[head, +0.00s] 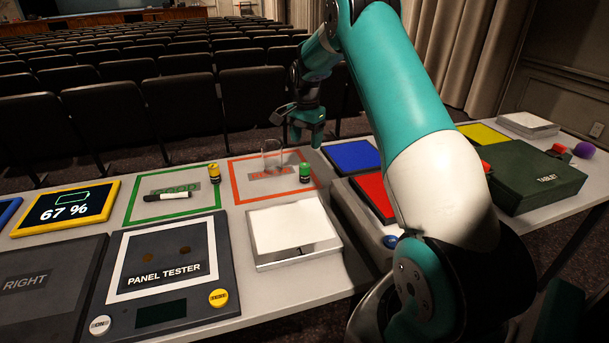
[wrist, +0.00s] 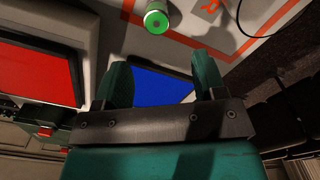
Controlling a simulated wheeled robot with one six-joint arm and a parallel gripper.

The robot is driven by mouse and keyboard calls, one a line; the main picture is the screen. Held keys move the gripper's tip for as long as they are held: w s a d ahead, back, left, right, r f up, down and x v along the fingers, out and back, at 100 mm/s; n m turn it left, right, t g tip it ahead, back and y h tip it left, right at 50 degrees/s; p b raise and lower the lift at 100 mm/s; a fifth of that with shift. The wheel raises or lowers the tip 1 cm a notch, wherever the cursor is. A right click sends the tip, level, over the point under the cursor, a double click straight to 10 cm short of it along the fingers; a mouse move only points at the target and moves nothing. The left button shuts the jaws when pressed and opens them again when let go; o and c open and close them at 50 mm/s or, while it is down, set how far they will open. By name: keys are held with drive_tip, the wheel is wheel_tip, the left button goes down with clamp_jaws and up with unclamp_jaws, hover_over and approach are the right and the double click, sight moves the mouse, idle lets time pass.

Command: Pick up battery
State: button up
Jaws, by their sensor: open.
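A small green battery (head: 305,173) stands upright inside the red-orange outlined square on the desk. It also shows at the top of the wrist view (wrist: 156,20), beyond my fingertips. A yellow battery (head: 214,173) stands upright at the edge of the green outlined square to the left. My gripper (head: 307,132) is above and behind the green battery, apart from it. In the wrist view the two fingers (wrist: 163,85) are spread, with nothing between them but the blue panel below.
A clear glass-like object (head: 271,157) stands left of the green battery. A marker (head: 168,196) lies in the green square. A white pad (head: 292,232), the panel tester (head: 162,268), red panel (head: 373,195), blue panel (head: 351,155) and tablet box (head: 533,177) crowd the desk.

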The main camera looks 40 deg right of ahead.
sight(305, 173)
wheel_tip(305, 173, down, 7)
drive_tip(key=shift+a+r, duration=0.1)
drive_tip(key=shift+r, duration=0.05)
drive_tip(key=f, duration=0.3)
drive_tip(key=f+p, duration=0.1)
drive_tip(key=shift+s+a+f, duration=0.15)
drive_tip(key=shift+s+a, duration=0.05)
drive_tip(key=shift+a, duration=0.2)
drive_tip(key=shift+f, duration=0.5)
drive_tip(key=c, duration=1)
drive_tip(key=shift+c, duration=0.3)
drive_tip(key=shift+r, duration=0.15)
